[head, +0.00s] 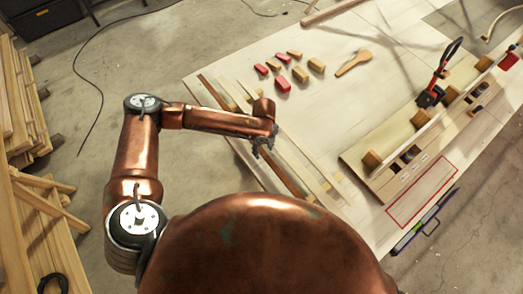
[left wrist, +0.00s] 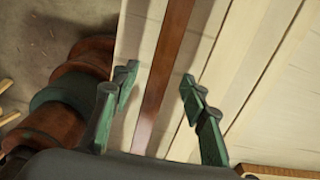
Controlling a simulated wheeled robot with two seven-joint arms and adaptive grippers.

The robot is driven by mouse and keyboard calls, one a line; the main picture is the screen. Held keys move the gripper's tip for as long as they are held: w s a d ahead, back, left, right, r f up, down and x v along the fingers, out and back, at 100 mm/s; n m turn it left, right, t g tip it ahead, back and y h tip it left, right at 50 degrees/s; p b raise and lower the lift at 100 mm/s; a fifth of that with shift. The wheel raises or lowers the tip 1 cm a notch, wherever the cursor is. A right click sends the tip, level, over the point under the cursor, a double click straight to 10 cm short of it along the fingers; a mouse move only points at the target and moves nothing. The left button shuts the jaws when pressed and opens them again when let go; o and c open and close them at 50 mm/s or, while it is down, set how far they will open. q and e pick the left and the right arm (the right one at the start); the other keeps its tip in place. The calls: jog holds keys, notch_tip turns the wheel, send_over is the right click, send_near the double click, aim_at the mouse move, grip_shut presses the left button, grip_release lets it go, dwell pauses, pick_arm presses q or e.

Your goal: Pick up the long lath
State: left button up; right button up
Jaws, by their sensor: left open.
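Several long, thin laths lie side by side along the left edge of the white table. A dark brown lath (left wrist: 165,55) runs lengthwise through the left wrist view, with pale laths (left wrist: 238,65) to its right. I cannot tell for sure which one is the long lath. My left gripper (head: 263,147) is over these laths in the head view and hides part of them. In the left wrist view its two green fingers (left wrist: 158,82) are spread, one on each side of the brown lath, with nothing between them held. My right gripper is not in view.
Small red and wooden blocks (head: 283,84) and a wooden spoon-shaped piece (head: 353,62) lie mid-table. A long wooden fixture with a red clamp (head: 430,95) stands at the right, beside a red outlined rectangle (head: 421,192). Stacked timber (head: 18,105) is on the floor at left.

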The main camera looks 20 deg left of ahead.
pick_arm(q)
jog(key=shift+f, duration=0.5)
jog(key=shift+c, duration=0.6)
grip_shut()
